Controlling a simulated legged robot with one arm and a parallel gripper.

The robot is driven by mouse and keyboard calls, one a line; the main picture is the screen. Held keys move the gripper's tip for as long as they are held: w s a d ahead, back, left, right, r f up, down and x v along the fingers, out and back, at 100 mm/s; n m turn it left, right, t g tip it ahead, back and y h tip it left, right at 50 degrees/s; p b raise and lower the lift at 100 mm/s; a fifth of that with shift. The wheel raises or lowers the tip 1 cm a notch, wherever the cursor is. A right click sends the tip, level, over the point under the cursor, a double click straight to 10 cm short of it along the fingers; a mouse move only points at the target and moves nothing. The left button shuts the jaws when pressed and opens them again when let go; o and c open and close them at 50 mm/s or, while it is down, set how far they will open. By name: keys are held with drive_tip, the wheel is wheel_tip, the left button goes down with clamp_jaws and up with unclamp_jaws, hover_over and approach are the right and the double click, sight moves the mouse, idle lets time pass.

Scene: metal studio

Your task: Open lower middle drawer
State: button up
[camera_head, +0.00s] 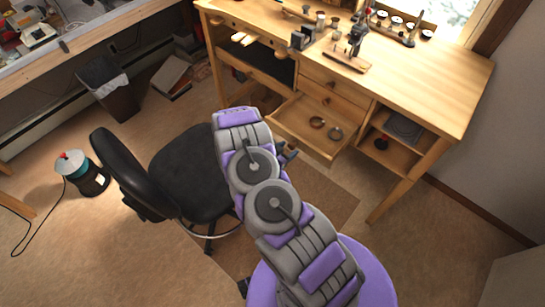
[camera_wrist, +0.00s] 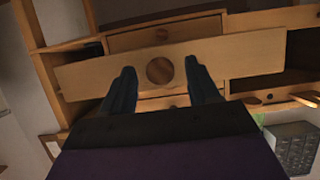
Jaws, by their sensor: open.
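The wooden bench has a stack of middle drawers. My gripper (camera_wrist: 160,83) is open, with one finger on each side of the knob in the picture. I cannot tell whether the fingers touch it. In the head view my arm mostly hides the gripper (camera_head: 288,153).
A black office chair (camera_head: 190,172) stands close to my arm's left side. An open shelf (camera_head: 388,150) and a bench leg (camera_head: 395,200) are right of the drawer. Tools stand on the benchtop (camera_head: 430,85). A bin (camera_head: 108,88) and a teal-and-black canister (camera_head: 82,173) are at left. Floor at right is clear.

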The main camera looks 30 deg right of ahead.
drive_tip(key=p+v, duration=0.2)
drive_tip(key=v, duration=1.5)
drive_tip(key=shift+a+p, duration=0.35)
drive_tip(key=shift+a, duration=0.1)
drive_tip(key=shift+d+f, duration=0.2)
